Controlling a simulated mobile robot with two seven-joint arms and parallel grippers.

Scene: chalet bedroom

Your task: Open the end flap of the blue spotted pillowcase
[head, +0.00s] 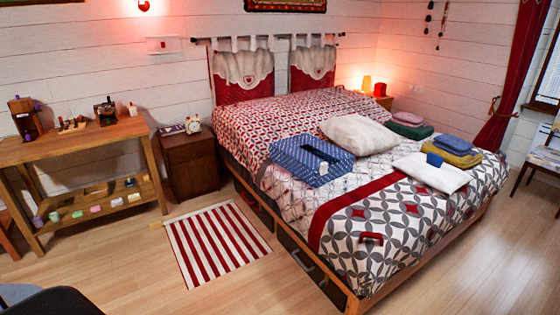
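The blue spotted pillowcase (296,162) lies on the bed's near left side, on the patterned cover. It looks puffed up, with a dark slit or panel on its upper face towards the right. A small white patch shows near its right edge. The picture is too small to tell how its end flap lies. Neither of my grippers is in view.
A cream pillow (357,134) lies just right of the pillowcase, and a flat white pillow (432,173) farther right. Folded cloths (452,158) are stacked beside that. A small red object (371,238) lies near the bed's foot. A nightstand (190,162) and striped rug (215,242) are left of the bed.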

